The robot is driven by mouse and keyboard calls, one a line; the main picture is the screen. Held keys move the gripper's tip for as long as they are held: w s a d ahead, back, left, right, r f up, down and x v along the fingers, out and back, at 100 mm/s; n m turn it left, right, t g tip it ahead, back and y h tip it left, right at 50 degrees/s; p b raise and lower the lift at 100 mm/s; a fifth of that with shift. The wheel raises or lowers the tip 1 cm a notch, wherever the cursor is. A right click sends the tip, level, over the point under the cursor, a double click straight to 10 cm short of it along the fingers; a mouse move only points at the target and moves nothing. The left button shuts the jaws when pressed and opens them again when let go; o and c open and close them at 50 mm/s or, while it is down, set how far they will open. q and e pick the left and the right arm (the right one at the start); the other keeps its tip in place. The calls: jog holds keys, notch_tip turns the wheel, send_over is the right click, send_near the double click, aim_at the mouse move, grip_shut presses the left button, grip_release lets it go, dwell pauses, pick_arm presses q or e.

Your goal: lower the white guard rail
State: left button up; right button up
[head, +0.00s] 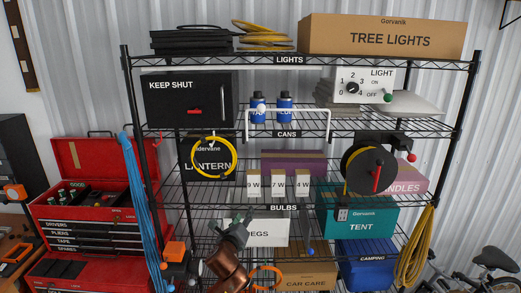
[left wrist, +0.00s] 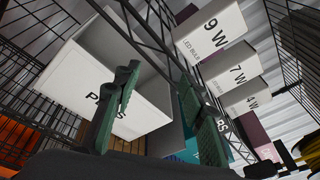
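The white guard rail (head: 288,109) is a thin white bar with bent-down ends. It stands upright across the front of the shelf labelled CANS, in front of two blue cans (head: 284,108). It does not show clearly in the left wrist view. My left gripper (head: 238,226) is well below the rail, in front of the white PEGS box (head: 270,233). In the left wrist view its two dark green fingers (left wrist: 158,78) are spread apart with nothing between them, and the PEGS box (left wrist: 85,85) is behind them. My right gripper is in neither view.
Bulb boxes (head: 278,184) stand on the shelf above my left gripper. A yellow ring (head: 213,156) hangs at the LANTERN box, and a cable reel (head: 368,168) sticks out at right. A black KEEP SHUT box (head: 188,98) is left of the rail. Blue cords (head: 145,210) hang at the left post.

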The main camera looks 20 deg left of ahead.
pick_arm(q)
jog(key=s+d+r+m+t+p, duration=0.1)
jog(key=d+r+m+t, duration=0.15)
jog(key=r, duration=1.05)
jog(key=s+d+r+m+t+p, duration=0.15)
jog(key=r+m, duration=0.25)
jog(key=r, duration=0.9)
jog(key=m+t+h+p, duration=0.1)
jog(key=m+t, duration=0.1)
jog(key=m, duration=0.2)
send_near(260, 110)
jog(key=x, duration=0.4)
jog(key=shift+w+r, duration=0.1)
jog(key=shift+w, duration=0.1)
jog(key=p+x, duration=0.2)
jog(key=x, duration=0.4)
jog(key=shift+p, duration=0.3)
jog(key=shift+w, duration=0.55)
grip_shut()
